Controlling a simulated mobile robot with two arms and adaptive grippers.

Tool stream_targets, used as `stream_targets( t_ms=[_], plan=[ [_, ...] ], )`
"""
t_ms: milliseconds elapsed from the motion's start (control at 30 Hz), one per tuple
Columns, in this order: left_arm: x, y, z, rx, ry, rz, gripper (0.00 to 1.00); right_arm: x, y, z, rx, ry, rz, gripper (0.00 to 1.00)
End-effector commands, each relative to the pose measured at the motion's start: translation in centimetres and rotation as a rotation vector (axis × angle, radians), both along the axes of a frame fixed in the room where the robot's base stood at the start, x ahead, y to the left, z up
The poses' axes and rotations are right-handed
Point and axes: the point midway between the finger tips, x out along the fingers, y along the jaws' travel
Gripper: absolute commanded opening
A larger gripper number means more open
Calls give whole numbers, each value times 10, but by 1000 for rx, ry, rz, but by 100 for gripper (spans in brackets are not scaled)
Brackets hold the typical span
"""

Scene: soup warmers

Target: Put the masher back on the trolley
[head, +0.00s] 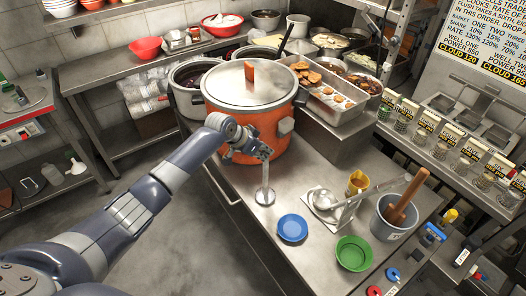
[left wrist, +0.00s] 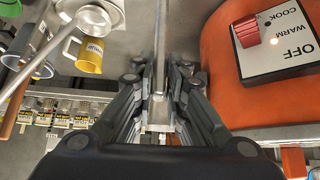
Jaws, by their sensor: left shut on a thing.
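My left gripper (head: 262,151) is shut on a steel masher (head: 265,190), just in front of the orange soup warmer. The masher hangs upright, its round flat end down over the steel counter (head: 235,192); I cannot tell whether it touches. In the left wrist view, the masher's thin metal shaft (left wrist: 161,45) runs between the closed fingers (left wrist: 158,88). I cannot tell for certain which surface is the trolley; a steel stand with a red-edged top (head: 22,115) is at the far left. My right gripper is not in view.
The orange soup warmer (head: 262,130) stands close behind the gripper. A blue plate (head: 292,228), a ladle (head: 322,200), a yellow mug (head: 357,183), a green bowl (head: 354,253) and a grey bucket (head: 393,222) crowd the right. The floor (head: 150,225) at left is open.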

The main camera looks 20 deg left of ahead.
Motion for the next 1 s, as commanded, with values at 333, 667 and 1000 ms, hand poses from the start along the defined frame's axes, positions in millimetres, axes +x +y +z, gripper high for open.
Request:
stream_targets(
  t_ms=[333,667,1000],
  plan=[
    [0,0,0,-1,-2,0,0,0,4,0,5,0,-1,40],
    [0,0,-4,-1,-2,0,0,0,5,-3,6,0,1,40],
    [0,0,-4,-1,-1,0,36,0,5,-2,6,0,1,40]
  ],
)
